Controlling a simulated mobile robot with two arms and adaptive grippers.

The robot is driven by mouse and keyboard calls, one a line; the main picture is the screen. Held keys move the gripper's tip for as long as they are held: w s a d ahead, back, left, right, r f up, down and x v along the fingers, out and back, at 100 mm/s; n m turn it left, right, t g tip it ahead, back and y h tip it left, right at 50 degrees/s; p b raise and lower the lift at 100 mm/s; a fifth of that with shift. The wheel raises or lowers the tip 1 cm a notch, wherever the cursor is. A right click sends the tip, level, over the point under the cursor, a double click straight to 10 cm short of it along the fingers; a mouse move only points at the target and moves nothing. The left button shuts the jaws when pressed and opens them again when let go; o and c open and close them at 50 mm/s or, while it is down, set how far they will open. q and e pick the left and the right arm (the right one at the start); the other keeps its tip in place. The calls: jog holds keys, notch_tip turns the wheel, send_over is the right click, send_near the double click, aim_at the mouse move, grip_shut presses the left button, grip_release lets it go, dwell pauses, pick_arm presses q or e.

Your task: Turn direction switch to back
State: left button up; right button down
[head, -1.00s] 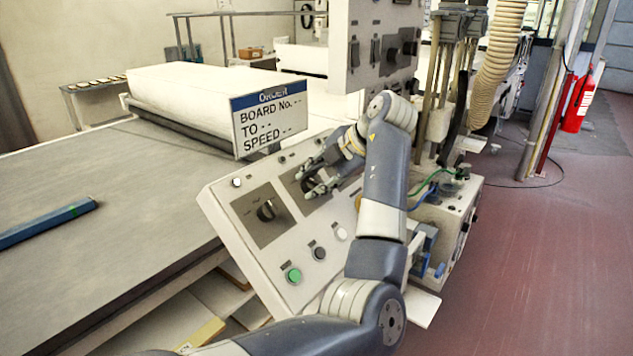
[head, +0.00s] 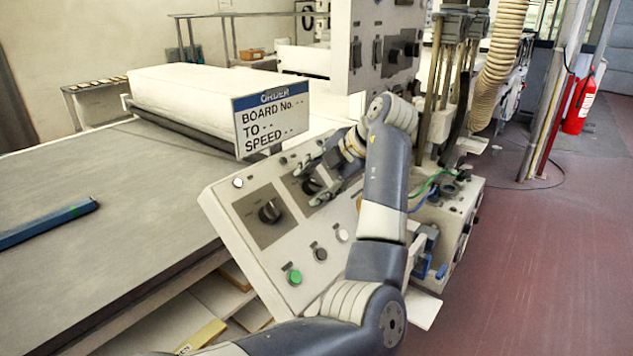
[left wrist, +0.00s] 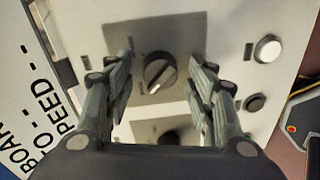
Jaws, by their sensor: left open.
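The sloped control panel (head: 235,235) carries two black rotary switches on grey plates. The near-left switch (head: 269,211) stands clear of the gripper. The far-right switch (head: 311,187) is at my left gripper (head: 318,183), which is open with its fingers spread around it. In the left wrist view, a black switch knob (left wrist: 160,71) lies between the open fingers, apart from both, its pale pointer line slanting to lower left. The other knob (left wrist: 168,137) is partly hidden by the gripper body. The labels are too small to read, so I cannot tell which one is the direction switch.
A green button (head: 294,277), a dark button (head: 320,254) and a white button (head: 342,235) sit lower on the panel. An order sign (head: 270,118) stands close behind the gripper. An upright control box (head: 377,50) rises behind. The floor at right is open.

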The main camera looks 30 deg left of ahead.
pick_arm(q)
jog(key=v, duration=1.2)
